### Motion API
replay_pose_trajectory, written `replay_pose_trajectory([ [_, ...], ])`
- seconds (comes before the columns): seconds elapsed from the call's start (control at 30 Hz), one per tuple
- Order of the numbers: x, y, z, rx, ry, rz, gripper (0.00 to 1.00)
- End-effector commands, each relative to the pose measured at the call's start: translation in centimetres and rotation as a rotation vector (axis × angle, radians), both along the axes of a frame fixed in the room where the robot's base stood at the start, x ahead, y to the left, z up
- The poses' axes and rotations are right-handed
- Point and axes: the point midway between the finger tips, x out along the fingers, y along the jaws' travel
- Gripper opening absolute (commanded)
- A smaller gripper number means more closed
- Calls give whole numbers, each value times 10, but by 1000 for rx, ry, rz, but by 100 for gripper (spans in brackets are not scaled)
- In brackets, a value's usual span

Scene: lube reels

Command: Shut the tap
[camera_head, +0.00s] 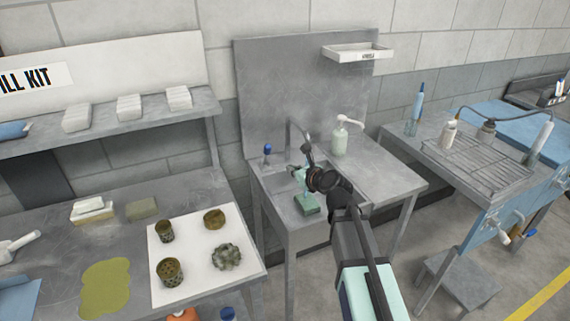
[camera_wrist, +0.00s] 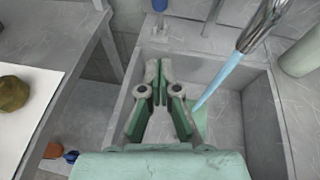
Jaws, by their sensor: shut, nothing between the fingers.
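The tap's grey curved spout (camera_head: 291,128) rises at the back of the sink (camera_head: 262,186). In the wrist view the spout (camera_wrist: 262,25) points down over the basin (camera_wrist: 235,125), and a pale blue stream of water (camera_wrist: 225,78) runs from it. A blue-topped handle (camera_head: 267,148) stands at the sink's back left; it also shows in the wrist view at the top edge (camera_wrist: 159,5). My gripper (camera_head: 296,171) is over the sink, its fingers (camera_wrist: 158,78) shut and empty. It is in front of the handle and left of the stream, apart from the handle.
A pump bottle (camera_head: 340,138) stands right of the tap. A white mat (camera_head: 198,282) with several dirty parts lies on the left bench. A wire rack (camera_head: 482,160) is on the right bench. A wall tray (camera_head: 357,52) hangs above the sink.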

Motion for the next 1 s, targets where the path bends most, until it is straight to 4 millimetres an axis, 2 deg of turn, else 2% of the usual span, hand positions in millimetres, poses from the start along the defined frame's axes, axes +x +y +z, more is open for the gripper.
replay_pose_trajectory([
  [0.53, 78, 51, -33, -1, 2, 2, 0],
  [0.73, 95, 64, -19, -2, -1, 1, 0],
  [1.0, 101, 70, -16, -1, -1, 0, 0],
])
